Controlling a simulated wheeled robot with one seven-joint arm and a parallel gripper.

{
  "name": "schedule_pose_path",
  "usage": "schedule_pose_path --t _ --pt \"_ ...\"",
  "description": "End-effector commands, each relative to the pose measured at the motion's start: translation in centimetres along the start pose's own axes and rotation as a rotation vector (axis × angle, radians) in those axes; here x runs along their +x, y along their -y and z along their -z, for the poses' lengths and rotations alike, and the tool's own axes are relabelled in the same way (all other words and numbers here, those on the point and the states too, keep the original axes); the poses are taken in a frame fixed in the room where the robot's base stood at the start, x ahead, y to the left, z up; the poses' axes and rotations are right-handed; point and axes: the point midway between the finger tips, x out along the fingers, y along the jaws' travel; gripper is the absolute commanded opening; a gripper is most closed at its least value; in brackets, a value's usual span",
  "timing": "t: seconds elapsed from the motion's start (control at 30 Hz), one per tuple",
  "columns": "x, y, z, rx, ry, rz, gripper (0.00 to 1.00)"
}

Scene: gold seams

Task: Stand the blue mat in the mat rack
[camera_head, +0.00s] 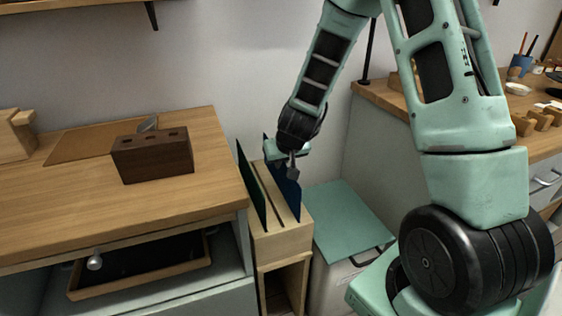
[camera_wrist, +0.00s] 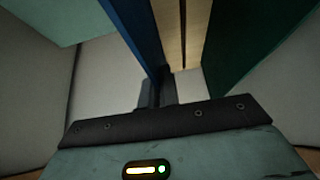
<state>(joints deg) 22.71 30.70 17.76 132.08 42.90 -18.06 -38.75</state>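The wooden mat rack (camera_head: 283,243) stands in the gap right of the left bench. The blue mat (camera_head: 287,190) stands upright at the rack's right slot; its lower edge appears to be in the slot, but how deep it sits is hidden. My gripper (camera_head: 293,166) is at the mat's upper edge, pointing down. In the wrist view the blue mat (camera_wrist: 136,32) runs down between the two dark fingers (camera_wrist: 158,90), which look closed on it. The rack's wood (camera_wrist: 184,30) shows beside the mat.
A dark green mat (camera_head: 251,186) stands in the rack's left slot, close beside the blue one. A teal-topped cabinet (camera_head: 345,222) is right of the rack. The left bench (camera_head: 75,209) holds a dark wooden block (camera_head: 152,156).

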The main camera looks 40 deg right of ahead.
Motion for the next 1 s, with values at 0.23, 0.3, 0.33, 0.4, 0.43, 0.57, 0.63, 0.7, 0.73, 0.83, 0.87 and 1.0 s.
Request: schedule_pose_path --t 0.23,0.3,0.33,0.4,0.43,0.57,0.63,0.7,0.73,0.83,0.87,1.0 --pt "0.1 0.0 -0.03 0.0 -0.001 0.0 0.0" --pt "0.1 0.0 -0.03 0.0 -0.001 0.0 0.0" --pt "0.1 0.0 -0.03 0.0 -0.001 0.0 0.0" --pt "0.1 0.0 -0.03 0.0 -0.001 0.0 0.0" --pt "0.1 0.0 -0.03 0.0 -0.001 0.0 0.0" --pt "0.1 0.0 -0.03 0.0 -0.001 0.0 0.29" --pt "0.1 0.0 -0.03 0.0 -0.001 0.0 0.29" --pt "0.1 0.0 -0.04 0.0 -0.001 0.0 0.29" --pt "0.1 0.0 -0.04 0.0 -0.001 0.0 0.29" --pt "0.12 0.0 -0.1 0.0 0.001 0.0 0.29" --pt "0.12 0.0 -0.09 0.0 0.001 0.0 0.29" --pt "0.12 -0.01 -0.09 0.0 0.001 0.0 0.29"
